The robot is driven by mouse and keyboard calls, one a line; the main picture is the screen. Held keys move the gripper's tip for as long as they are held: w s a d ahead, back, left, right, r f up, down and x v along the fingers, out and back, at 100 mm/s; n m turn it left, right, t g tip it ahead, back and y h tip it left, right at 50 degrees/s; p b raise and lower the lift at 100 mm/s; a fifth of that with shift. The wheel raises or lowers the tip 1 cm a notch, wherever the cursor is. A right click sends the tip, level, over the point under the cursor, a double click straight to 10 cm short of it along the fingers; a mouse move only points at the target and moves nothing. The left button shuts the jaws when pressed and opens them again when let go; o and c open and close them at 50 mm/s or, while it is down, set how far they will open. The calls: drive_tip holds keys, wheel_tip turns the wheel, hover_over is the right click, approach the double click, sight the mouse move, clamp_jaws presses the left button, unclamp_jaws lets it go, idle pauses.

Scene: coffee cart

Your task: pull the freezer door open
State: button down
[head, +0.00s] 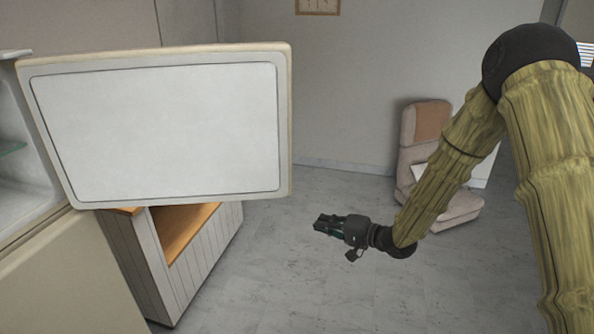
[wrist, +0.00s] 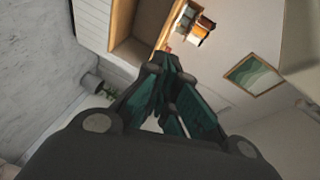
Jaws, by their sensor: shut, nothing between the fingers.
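The freezer door (head: 160,130) is swung wide open in the head view, its pale inner panel facing me. The freezer body (head: 60,270) is at the left edge, with its open compartment (head: 20,180) and a glass shelf showing. My gripper (head: 318,225) is right of the door and clear of it, over the floor, pointing left. In the wrist view its fingers (wrist: 172,62) are closed together with nothing between them. The door's outer face and handle are hidden in the head view.
A slatted wooden cart (head: 180,250) stands behind and below the door. A padded chair (head: 428,160) is by the back wall at the right. The floor around my gripper is clear. The wrist view also shows a framed picture (wrist: 252,75).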

drive_tip(key=w+d+r+n+g+y+b, duration=0.1)
drive_tip(key=w+r+g+y, duration=0.15)
drive_tip(key=r, duration=0.75)
drive_tip(key=w+r+n+g+y+b, duration=0.1)
drive_tip(key=r+g+y, duration=0.15)
drive_tip(key=r, duration=0.75)
drive_tip(key=s+a+p, duration=0.1)
drive_tip(key=a+p, duration=0.2)
drive_tip(key=a, duration=0.6)
drive_tip(key=shift+s+r, duration=0.2)
drive_tip(key=shift+s, duration=0.15)
drive_tip(key=shift+s, duration=0.1)
